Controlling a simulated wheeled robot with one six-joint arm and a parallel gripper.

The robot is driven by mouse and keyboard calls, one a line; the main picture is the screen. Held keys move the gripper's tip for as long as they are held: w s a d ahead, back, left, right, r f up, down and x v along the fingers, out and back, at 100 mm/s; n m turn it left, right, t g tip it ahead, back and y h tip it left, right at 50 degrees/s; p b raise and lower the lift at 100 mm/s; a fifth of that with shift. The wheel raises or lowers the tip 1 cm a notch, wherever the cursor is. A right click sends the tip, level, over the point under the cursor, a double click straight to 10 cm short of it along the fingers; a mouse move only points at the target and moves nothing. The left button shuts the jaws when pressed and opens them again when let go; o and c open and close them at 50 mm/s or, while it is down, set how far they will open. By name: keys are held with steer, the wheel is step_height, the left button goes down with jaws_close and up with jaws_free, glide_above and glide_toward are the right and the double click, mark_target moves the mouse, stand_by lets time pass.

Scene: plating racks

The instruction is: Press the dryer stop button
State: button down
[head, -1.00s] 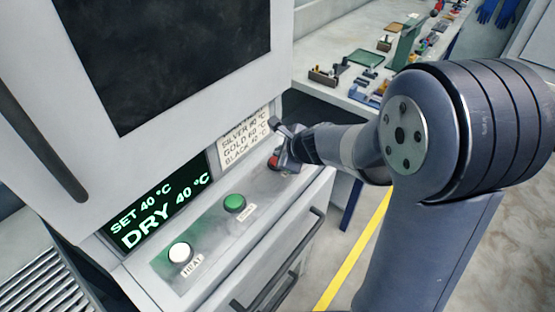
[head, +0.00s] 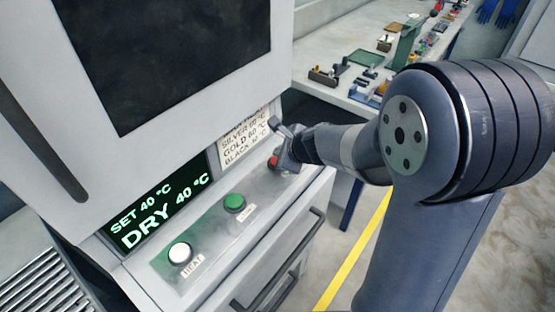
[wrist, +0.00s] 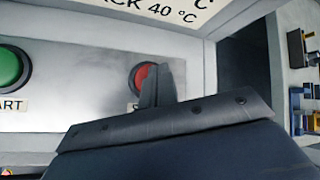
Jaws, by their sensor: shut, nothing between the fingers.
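The red stop button (head: 273,161) is at the right end of the dryer's control panel (head: 213,225), partly hidden by my gripper in the head view. In the wrist view the red button (wrist: 142,77) shows beside the fingers, its right part and most of its label covered. My gripper (head: 277,166) is shut and empty, its fingertips (wrist: 158,75) over or right in front of the red button. I cannot tell whether they touch it. The display (head: 157,209) reads SET 40 °C, DRY 40 °C.
A green start button (head: 234,203) and a white HEAT button (head: 180,253) sit left of the red one. A temperature card (head: 243,137) is above the panel. Drawer handles (head: 300,250) jut out below. A bench (head: 335,95) with several small items stands behind at right.

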steer(key=shift+f, duration=0.1)
steer(key=shift+f+b, duration=0.35)
steer(key=shift+b, duration=0.1)
steer(key=shift+f+b, duration=0.5)
stand_by(0.6)
steer(key=shift+r, duration=0.15)
steer(key=shift+r+p, duration=0.8)
steer(key=shift+p, duration=0.05)
step_height(320, 180, up, 5)
steer(key=p, duration=0.5)
steer(key=shift+d, duration=0.1)
stand_by(0.8)
